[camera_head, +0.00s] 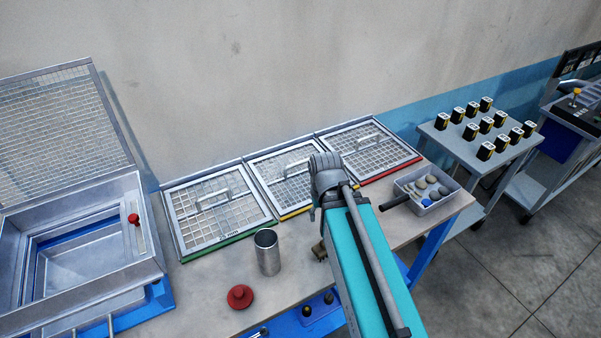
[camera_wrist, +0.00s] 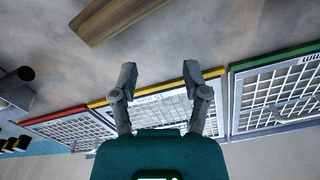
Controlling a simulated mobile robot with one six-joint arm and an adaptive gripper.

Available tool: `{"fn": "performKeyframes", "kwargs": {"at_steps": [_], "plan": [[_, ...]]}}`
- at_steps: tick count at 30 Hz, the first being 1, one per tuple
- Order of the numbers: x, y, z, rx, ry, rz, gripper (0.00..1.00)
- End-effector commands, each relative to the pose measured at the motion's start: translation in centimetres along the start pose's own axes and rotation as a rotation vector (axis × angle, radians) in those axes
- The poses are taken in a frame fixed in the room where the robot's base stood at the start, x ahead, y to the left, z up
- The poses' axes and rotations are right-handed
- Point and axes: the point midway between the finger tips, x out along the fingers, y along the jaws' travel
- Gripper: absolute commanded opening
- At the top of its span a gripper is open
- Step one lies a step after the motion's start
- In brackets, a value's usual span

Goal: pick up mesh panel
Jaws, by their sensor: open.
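Three mesh panels with metal frames and bar handles lie side by side on the bench. In the head view they are the green-edged panel (camera_head: 218,207) at left, the yellow-edged panel (camera_head: 286,177) in the middle, partly hidden by my arm, and the red-edged panel (camera_head: 372,150) at right. In the wrist view the green-edged panel (camera_wrist: 280,92) is at right, the yellow-edged panel (camera_wrist: 157,109) in the middle and the red-edged panel (camera_wrist: 66,126) at left. My gripper (camera_wrist: 160,72) is open and empty, its fingers overlapping the yellow edge. Its height above the panel is unclear.
A steel cup (camera_head: 267,254) and a red knob-like piece (camera_head: 240,296) stand before the panels. A grey bin (camera_head: 428,202) of stones is at right. A sieve box (camera_head: 75,245) with raised mesh lid stands at left. A brown bar (camera_wrist: 118,17) shows in the wrist view.

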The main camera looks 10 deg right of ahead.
Motion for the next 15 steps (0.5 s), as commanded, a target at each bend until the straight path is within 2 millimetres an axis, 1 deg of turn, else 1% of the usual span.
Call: {"fn": "performKeyframes", "kwargs": {"at_steps": [5,8,10,12,14,15], "plan": [[0.0,0.0,-0.1,0.003,0.000,0.000,0.60],[-0.2,0.0,-0.6,0.021,0.003,-0.001,0.60],[-0.4,0.0,-1.3,0.049,0.008,-0.003,0.60],[-0.8,-1.4,-2.4,0.087,0.014,-0.006,0.60],[-1.1,-1.6,-3.6,0.137,0.021,-0.010,0.60],[-1.4,-1.5,-4.5,0.178,0.026,-0.013,0.60]]}}
